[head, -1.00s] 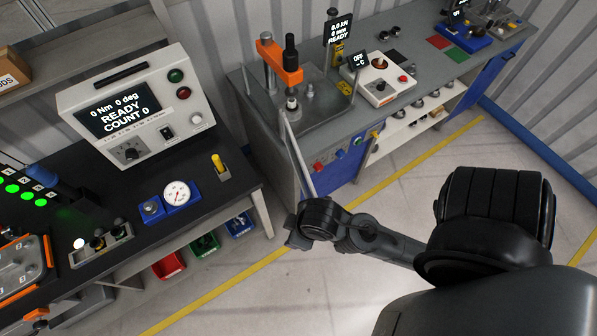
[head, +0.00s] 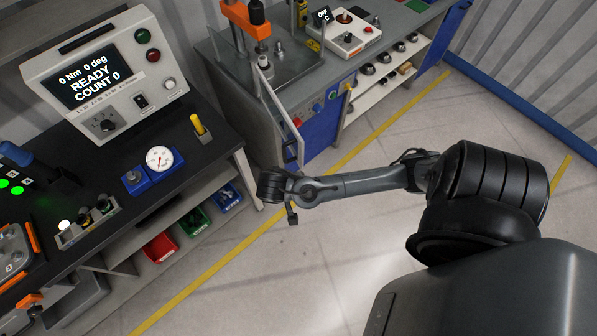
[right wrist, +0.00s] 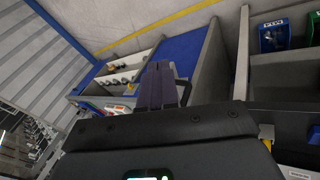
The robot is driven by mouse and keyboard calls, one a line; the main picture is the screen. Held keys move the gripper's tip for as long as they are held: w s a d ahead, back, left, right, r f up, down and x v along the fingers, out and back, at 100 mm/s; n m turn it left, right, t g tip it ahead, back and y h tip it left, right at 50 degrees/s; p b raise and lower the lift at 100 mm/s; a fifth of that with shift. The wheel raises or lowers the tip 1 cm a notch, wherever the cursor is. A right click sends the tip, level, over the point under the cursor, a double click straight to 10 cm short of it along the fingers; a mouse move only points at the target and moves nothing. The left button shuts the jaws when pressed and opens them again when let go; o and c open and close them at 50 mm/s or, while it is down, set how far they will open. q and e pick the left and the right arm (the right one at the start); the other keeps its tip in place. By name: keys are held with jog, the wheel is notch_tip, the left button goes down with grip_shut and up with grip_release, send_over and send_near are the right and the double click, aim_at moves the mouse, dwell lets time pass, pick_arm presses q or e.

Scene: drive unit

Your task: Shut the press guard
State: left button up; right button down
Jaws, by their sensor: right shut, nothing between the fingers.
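The press guard (head: 278,105) is a thin, pale framed panel. It stands swung out from the front of the press (head: 257,48), reaching past the bench edge. A dark handle (head: 291,151) is at its outer end. In the head view my right wrist is just below and left of that handle, and the fingers are hard to make out there. In the right wrist view my right gripper (right wrist: 160,84) is shut and empty, with a thin dark bar, perhaps the handle, close beside its fingers. I cannot tell whether they touch. My left gripper is not in view.
A black bench with a torque display box (head: 103,80) and a gauge (head: 159,158) stands at left, bins (head: 195,221) below it. A heater box (head: 345,36) sits right of the press. The floor before the benches is clear.

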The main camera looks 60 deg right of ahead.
jog(key=w+d+r+t+h+b, duration=0.1)
jog(key=w+d+r+h, duration=0.1)
jog(key=w+d, duration=0.2)
send_near(298, 154)
jog(key=shift+t, duration=0.3)
jog(key=x, duration=0.5)
jog(key=shift+s+a, duration=0.1)
jog(key=shift+s, duration=0.05)
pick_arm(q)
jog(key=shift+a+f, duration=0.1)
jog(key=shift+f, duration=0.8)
pick_arm(e)
jog(key=shift+f, duration=0.15)
